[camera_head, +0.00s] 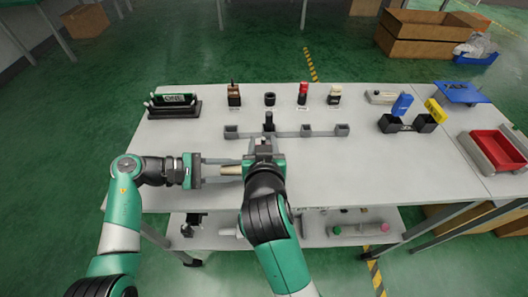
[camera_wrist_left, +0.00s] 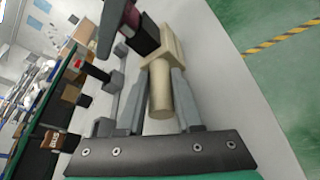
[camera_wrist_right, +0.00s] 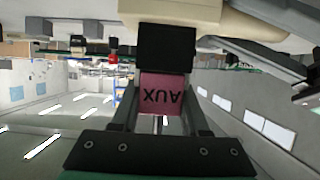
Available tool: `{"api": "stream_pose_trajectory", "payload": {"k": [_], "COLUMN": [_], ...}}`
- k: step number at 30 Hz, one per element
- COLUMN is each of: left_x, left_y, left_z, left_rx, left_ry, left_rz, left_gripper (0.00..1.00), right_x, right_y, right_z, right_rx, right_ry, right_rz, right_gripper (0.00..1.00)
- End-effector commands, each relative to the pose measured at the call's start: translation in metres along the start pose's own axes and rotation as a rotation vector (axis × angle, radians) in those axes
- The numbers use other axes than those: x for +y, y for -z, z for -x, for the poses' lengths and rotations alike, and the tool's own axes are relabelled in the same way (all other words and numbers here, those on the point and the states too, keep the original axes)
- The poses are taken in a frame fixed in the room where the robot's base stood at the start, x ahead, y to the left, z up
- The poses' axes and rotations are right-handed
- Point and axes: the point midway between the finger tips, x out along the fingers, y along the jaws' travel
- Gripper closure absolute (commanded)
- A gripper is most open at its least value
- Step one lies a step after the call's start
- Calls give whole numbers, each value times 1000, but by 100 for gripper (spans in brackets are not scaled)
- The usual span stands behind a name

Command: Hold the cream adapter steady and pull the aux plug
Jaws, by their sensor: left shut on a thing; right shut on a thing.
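The cream adapter (camera_wrist_left: 160,92) has a round stem and a block-like end. My left gripper (camera_wrist_left: 162,100) is shut on its stem, one finger on each side. In the head view the adapter (camera_head: 231,170) lies level above the table's front part. The aux plug (camera_wrist_right: 162,92) is maroon with dark "AUX" lettering, with a black section (camera_wrist_right: 166,48) against the adapter's cream body. My right gripper (camera_wrist_right: 160,112) is shut on the maroon part. In the head view my right gripper (camera_head: 262,152) hides most of the plug. How deep the plug sits is hidden.
A grey rail (camera_head: 290,133) with several holders lies just beyond the grippers. Several small pieces, including a red one (camera_head: 302,92), stand behind it. A black rack (camera_head: 175,108) is at left; a black bin (camera_head: 408,124) and red tray (camera_head: 493,150) are at right.

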Motion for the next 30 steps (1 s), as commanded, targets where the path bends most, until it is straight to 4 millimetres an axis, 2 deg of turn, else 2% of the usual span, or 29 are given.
{"api": "stream_pose_trajectory", "payload": {"k": [1,5,30], "left_x": [0,0,0], "left_y": [0,0,0], "left_z": [0,0,0], "left_rx": [0,0,1], "left_ry": [-1,-1,-1], "left_rz": [0,0,0], "left_gripper": [100,100,100], "right_x": [0,0,0], "right_y": [0,0,7], "right_z": [0,0,3], "right_rx": [0,0,1], "right_ry": [0,0,0], "right_rz": [0,0,0], "right_gripper": [77,100,100]}}
